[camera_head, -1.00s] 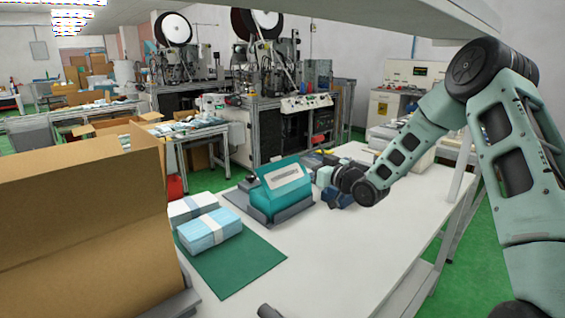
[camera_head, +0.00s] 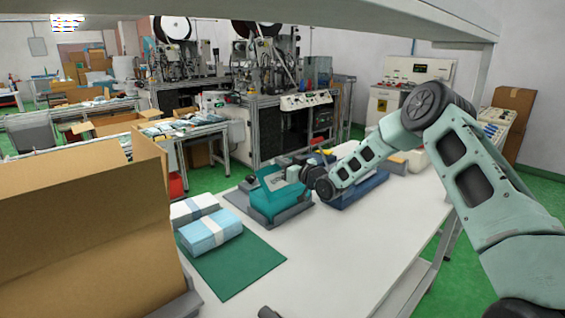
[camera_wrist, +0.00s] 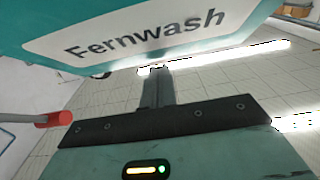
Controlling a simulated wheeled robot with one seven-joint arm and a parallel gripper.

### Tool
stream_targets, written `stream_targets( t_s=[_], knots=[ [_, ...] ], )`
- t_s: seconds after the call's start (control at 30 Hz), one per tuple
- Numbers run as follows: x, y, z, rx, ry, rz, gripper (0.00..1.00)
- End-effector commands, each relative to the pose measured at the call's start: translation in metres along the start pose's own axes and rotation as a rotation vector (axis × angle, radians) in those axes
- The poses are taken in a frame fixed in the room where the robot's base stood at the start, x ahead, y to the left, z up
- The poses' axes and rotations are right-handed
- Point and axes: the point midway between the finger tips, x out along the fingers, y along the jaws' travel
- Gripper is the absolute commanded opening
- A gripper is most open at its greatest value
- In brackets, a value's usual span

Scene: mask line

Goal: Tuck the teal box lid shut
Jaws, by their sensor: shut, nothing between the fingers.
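The teal box (camera_head: 282,207) sits in a grey holder (camera_head: 290,219) on the white table in the head view. Its teal lid (camera_head: 268,183) stands up at a slant with a pale label, partly hidden by my gripper. In the wrist view the lid (camera_wrist: 25,62) fills the top, its label (camera_wrist: 145,38) reading "Fernwash". My gripper (camera_head: 293,173) is at the lid's right side. In the wrist view my gripper (camera_wrist: 156,74) has its fingers together and empty, just below the lid's label face. I cannot tell whether they touch the lid.
Blue-and-white mask packs (camera_head: 210,231) lie on a green mat (camera_head: 235,266) left of the box. A large cardboard carton (camera_head: 80,220) stands at left. A dark blue tray (camera_head: 360,190) lies right of the holder. A shelf (camera_head: 380,15) hangs overhead. The table's front right is clear.

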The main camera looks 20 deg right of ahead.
Motion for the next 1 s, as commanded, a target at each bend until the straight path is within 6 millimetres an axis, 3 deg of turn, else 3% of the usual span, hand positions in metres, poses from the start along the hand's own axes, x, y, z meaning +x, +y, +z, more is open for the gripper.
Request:
stream_targets(
  t_s=[0.47,1.0],
  knots=[
    [0.007,-0.001,0.002,-0.001,-0.066,-0.001,0.00],
    [0.038,0.001,0.028,0.001,-0.496,0.002,0.00]
  ],
)
